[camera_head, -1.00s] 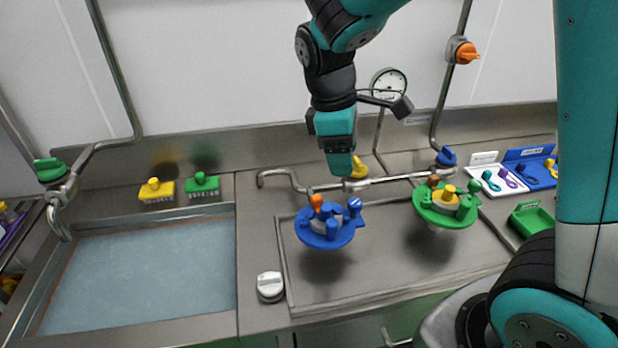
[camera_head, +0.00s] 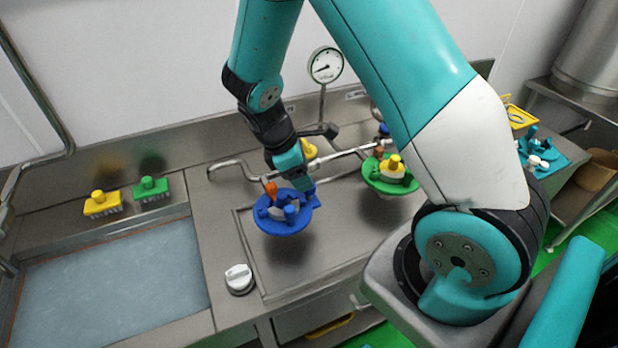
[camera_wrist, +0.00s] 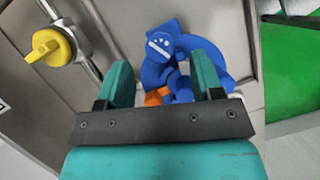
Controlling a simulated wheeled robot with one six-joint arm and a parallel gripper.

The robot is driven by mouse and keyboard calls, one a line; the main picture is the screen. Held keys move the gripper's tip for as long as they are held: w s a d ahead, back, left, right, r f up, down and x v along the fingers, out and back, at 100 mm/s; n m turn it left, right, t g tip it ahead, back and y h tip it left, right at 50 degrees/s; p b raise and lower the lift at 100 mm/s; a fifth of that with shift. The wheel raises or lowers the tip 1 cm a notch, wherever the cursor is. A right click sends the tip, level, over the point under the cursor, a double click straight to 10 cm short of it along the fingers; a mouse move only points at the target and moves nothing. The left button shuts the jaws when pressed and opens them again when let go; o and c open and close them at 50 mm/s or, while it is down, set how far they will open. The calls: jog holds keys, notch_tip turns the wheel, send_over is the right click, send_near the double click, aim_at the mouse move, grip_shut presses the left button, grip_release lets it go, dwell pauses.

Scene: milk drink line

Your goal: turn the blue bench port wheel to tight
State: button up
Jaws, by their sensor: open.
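The blue bench port (camera_head: 276,222) is a round blue body with an orange knob and blue posts, above the steel bench. My gripper (camera_head: 304,184) points down at the port's back right side and covers part of it. In the wrist view, my gripper's two teal fingers (camera_wrist: 163,74) are apart. A blue knob-like part with white marks (camera_wrist: 160,45), seemingly the port wheel, shows between and beyond the fingertips. I see no contact, but cannot tell how near they are. The orange part (camera_wrist: 157,96) is partly hidden behind the gripper's dark bar.
A yellow valve knob (camera_wrist: 47,46) is on the pipe. A white knob (camera_head: 238,277) sits at the front of the bench. Yellow (camera_head: 101,206) and green (camera_head: 152,188) brushes lie by the sink.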

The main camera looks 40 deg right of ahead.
jog(key=shift+x, duration=1.9)
